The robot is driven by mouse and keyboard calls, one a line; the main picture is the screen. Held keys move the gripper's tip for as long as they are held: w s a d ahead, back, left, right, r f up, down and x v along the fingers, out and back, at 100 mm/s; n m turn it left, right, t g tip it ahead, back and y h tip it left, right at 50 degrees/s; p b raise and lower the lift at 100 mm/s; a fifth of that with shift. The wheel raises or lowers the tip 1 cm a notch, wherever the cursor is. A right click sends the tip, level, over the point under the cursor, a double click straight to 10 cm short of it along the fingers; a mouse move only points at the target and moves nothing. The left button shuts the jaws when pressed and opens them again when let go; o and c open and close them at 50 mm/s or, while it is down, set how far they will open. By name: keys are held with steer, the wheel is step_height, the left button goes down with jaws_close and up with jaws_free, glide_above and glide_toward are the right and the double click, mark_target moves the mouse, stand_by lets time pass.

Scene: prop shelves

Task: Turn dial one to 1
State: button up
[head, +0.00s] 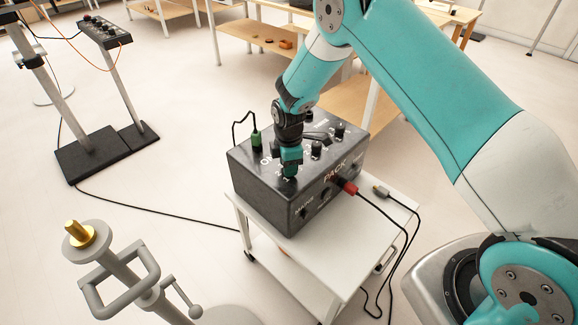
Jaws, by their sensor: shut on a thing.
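A dark grey dimmer pack (269,199) stands on a small white trolley (335,252), with black dials on its top face and white lettering. My gripper (290,172) points down onto the top of the pack near its front left edge. It is shut on a dial there, which the fingers hide. The number that this dial points to cannot be read. Other black dials, such as one to the right (316,149) and one farther right (339,130), stand free of the gripper.
A green plug (256,144) with a black cable sits on the pack's top left. A red plug (347,186) sits in its front right, its cable hanging over the trolley. A grey stand (115,262) is at front left. Wooden shelves (270,38) stand behind.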

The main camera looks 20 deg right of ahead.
steer(key=n, duration=0.4)
steer(key=shift+w+b, duration=0.1)
steer(key=shift+b, duration=0.3)
steer(key=shift+n+b, duration=0.3)
steer(key=shift+n, duration=2.2)
steer(key=o, duration=0.9)
steer(key=shift+o, duration=0.2)
steer(key=shift+r, duration=0.15)
